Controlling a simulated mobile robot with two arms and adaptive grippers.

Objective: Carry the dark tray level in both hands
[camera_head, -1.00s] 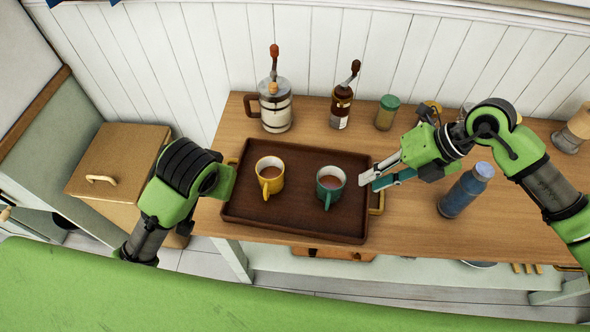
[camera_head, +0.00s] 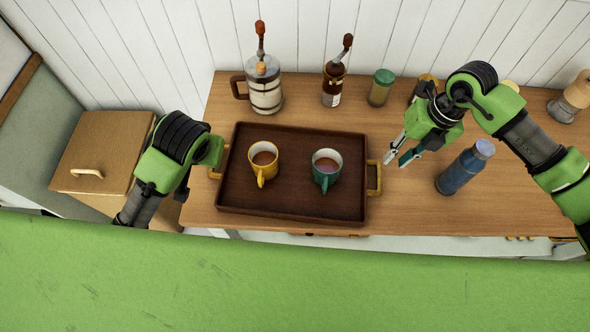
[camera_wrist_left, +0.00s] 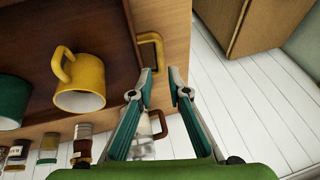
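The dark tray (camera_head: 290,208) lies flat on the wooden counter, with a yellow mug (camera_head: 263,161) and a green mug (camera_head: 326,168) on it, both holding brown liquid. My right gripper (camera_head: 395,163) is open, just to the right of the tray's right yellow handle (camera_head: 375,178), apart from it. My left gripper (camera_wrist_left: 162,74) is open and empty in the left wrist view, its fingertips close to the tray's left yellow handle (camera_wrist_left: 154,42). My left wrist hides most of that gripper in the head view. The tray (camera_wrist_left: 120,98) edge also shows in the left wrist view.
A French press (camera_head: 264,90), a brown grinder (camera_head: 333,86) and a green-lidded jar (camera_head: 380,88) stand behind the tray. A blue bottle (camera_head: 465,168) stands right of my right gripper. A wooden box (camera_head: 103,150) is left of the counter.

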